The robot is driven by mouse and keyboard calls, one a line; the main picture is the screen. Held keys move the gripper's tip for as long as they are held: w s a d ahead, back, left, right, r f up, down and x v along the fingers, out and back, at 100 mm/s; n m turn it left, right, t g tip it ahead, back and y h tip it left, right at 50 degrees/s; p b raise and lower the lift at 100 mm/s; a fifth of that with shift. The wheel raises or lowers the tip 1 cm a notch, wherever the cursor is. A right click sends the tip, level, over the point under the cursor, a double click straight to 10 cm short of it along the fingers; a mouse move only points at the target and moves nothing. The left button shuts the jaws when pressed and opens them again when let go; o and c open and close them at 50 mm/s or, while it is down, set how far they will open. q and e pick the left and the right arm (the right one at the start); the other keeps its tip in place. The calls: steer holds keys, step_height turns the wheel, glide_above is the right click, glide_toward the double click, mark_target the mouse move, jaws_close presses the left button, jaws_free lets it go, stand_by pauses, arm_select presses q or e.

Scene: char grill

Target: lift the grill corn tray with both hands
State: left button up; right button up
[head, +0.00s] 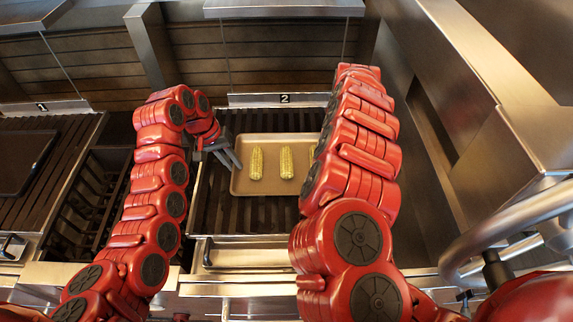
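The grill corn tray (270,189) is a shallow tan tray lying flat on the dark grill grate under the number 2 plate. Two yellow corn cobs, a left one (256,164) and a middle one (287,163), lie upright in the picture on it. A third cob (312,153) is partly covered by my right arm, which also hides the tray's right side. My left gripper (236,164) is at the tray's left edge, its two grey fingers showing a gap. I cannot tell whether they touch the rim. My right gripper is hidden behind my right arm.
A neighbouring grill (72,128) with a dark flat plate (24,160) is at the left. A metal handle bar (245,240) runs along the front of the middle grill. Steel walls and a curved pipe (500,222) bound the right side. Bare grate lies left of the tray.

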arm_select(q)
steer(key=shift+c, duration=0.2)
arm_select(e)
steer(key=shift+c, duration=0.2)
arm_select(q)
steer(key=shift+c, duration=1.1)
arm_select(e)
steer(key=shift+c, duration=1.1)
arm_select(q)
jaws_close()
arm_select(e)
jaws_close()
arm_select(q)
steer(key=shift+d, duration=0.1)
